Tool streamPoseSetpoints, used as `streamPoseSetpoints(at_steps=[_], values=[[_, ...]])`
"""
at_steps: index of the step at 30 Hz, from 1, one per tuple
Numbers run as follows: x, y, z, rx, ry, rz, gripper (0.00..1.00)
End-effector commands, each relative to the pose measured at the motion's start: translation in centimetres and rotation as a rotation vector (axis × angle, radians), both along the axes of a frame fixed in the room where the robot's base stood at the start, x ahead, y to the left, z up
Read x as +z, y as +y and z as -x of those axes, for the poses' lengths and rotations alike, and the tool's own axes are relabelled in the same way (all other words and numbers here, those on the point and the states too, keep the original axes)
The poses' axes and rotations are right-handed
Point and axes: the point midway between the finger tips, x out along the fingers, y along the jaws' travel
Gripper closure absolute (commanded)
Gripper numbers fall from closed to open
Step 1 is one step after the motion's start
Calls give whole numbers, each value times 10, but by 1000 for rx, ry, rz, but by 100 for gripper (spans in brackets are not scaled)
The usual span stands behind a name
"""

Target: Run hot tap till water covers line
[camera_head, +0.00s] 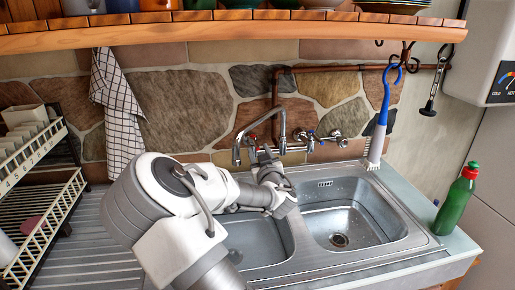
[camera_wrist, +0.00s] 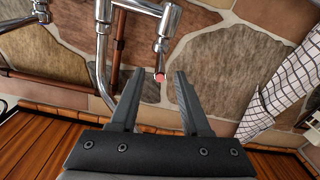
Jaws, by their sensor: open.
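The metal tap (camera_head: 283,125) is mounted on the stone wall above the double sink (camera_head: 415,240). A tap handle with a red end (camera_wrist: 160,77) appears between the spread fingertips of my gripper (camera_wrist: 152,75) in the wrist view; I cannot tell whether they touch it. In the head view my gripper (camera_head: 265,153) is at the wall just left of the tap's pipe. The right basin (camera_head: 345,217) shows its drain and no clear standing water. The left basin (camera_head: 262,240) is partly hidden by my arm.
A wooden shelf (camera_head: 230,34) runs above. A checked towel (camera_head: 117,105) hangs left of the tap. A blue-and-white brush (camera_head: 382,120) hangs at the right. A green bottle (camera_head: 455,205) stands on the right edge. A dish rack (camera_head: 40,220) is at the left.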

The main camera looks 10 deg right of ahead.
Motion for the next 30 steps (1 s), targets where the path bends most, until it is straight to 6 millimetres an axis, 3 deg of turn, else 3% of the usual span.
streamPoseSetpoints(at_steps=[6,17,25,30], values=[[0,0,-21,0,0,1,53],[0,0,-25,0,0,0,53],[0,1,-24,0,0,0,98],[0,1,-24,0,0,0,100]])
